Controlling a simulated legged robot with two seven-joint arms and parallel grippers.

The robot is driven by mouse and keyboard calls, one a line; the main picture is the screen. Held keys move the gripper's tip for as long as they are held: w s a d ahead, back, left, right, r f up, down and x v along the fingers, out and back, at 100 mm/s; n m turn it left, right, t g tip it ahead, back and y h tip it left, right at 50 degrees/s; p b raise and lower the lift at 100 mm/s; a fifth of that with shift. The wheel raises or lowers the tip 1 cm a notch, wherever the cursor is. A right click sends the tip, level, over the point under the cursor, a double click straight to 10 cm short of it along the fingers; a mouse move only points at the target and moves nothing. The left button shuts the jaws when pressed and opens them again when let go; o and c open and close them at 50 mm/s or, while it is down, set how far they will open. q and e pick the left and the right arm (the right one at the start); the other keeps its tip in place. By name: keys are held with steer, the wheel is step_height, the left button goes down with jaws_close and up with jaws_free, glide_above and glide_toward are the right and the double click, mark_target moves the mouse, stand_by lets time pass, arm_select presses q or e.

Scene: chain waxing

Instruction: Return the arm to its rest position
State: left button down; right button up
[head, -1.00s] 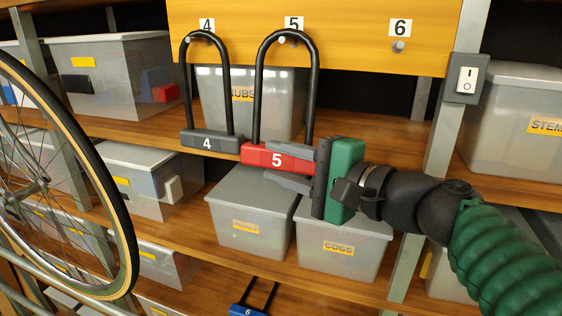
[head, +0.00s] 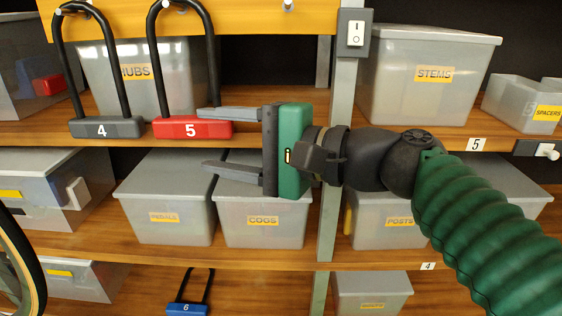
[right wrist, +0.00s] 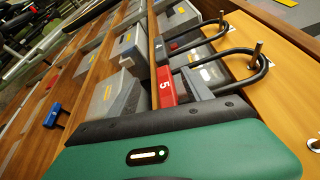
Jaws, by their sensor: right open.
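My right gripper (head: 204,139) is open, its fingers pointing left. In the head view its fingers lie above and below the right end of the red lock 5 (head: 192,129); whether they touch it I cannot tell. Lock 5 hangs upright by its black shackle from the yellow board (head: 250,18). It also shows in the right wrist view (right wrist: 166,86), beyond my gripper's green housing. The grey lock 4 (head: 107,128) hangs to its left. The blue lock 6 (head: 187,309) is on a lower shelf. My left gripper is not in view.
Below my right gripper stand the COGS bin (head: 263,224) and another grey bin (head: 165,214). A metal post with a white switch (head: 355,34) rises behind my wrist. The STEMS bin (head: 432,80) is at upper right. A bicycle wheel (head: 27,262) edges in at lower left.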

steer(key=f+b+v, duration=0.1)
steer(key=b+v, duration=0.2)
steer(key=v, duration=0.7)
steer(key=w+d+f+m+h+b, duration=0.1)
steer(key=w+d+f+h, duration=0.15)
steer(key=f, duration=0.75)
steer(key=w+d+f+h+b, duration=0.1)
steer(key=w+d+f+h, duration=0.15)
steer(key=f, duration=0.75)
steer(key=w+d+f+m+h+b, duration=0.1)
steer(key=d+f+h, duration=0.15)
steer(key=f, duration=0.75)
steer(key=s+d+f+n+g+h+b, duration=0.1)
steer(key=s+d+f+n+h, duration=0.1)
steer(key=f, duration=0.8)
steer(key=s+d+f+n+g+h+b, duration=0.1)
steer(key=s+d+f+n+g+h, duration=0.1)
steer(key=f, duration=0.9)
steer(key=s+d+f+n+g+h+b, duration=0.1)
steer(key=s+d+f+n+h, duration=0.3)
steer(key=s+d+f, duration=0.3)
step_height(320, 180, down, 4)
steer(key=shift+s+d+f+n+b, duration=0.1)
steer(key=shift+s+d+n+b, duration=0.3)
steer(key=shift+s, duration=0.65)
steer(key=shift+a, duration=0.2)
